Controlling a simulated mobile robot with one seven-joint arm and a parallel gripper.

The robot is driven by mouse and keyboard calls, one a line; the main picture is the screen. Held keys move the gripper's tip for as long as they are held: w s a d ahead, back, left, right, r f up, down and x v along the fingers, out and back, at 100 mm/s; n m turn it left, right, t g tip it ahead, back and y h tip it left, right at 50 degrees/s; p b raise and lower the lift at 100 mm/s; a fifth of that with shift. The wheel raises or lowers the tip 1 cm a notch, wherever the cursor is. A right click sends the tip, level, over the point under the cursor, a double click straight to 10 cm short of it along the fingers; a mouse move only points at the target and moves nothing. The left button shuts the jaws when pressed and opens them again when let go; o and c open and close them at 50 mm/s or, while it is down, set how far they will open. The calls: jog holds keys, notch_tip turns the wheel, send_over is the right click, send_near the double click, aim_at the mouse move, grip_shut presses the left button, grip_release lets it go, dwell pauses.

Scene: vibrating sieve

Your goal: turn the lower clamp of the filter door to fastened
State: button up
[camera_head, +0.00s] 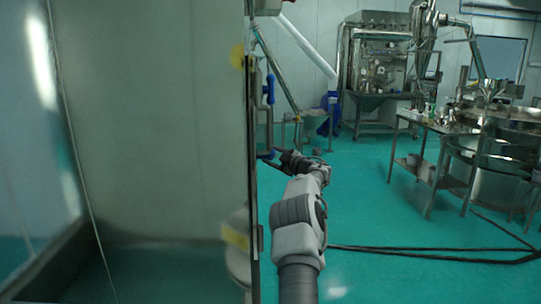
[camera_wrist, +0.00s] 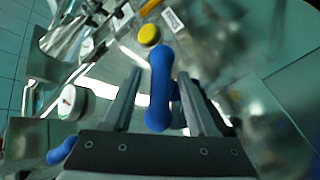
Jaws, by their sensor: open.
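A blue clamp handle (camera_wrist: 160,88) lies between the two fingers of my gripper (camera_wrist: 161,76) in the wrist view. The fingers are apart, one on each side of it, and I cannot tell whether either touches it. In the head view my gripper (camera_head: 276,154) is at the edge of the large panel, beside a low blue handle (camera_head: 266,155), which appears to be the lower clamp. Another blue handle (camera_head: 270,90) stands upright above it. The clamp's pivot and the filter door's seam are not clear.
A large grey panel (camera_head: 150,120) fills the left and hides what is behind it. A yellow knob (camera_wrist: 149,35) is just beyond the blue handle. A steel table (camera_head: 430,128) and machine (camera_head: 375,60) stand farther right. Cables (camera_head: 430,254) cross the open green floor.

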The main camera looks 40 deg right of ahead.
jog(key=shift+w, duration=0.4)
grip_shut()
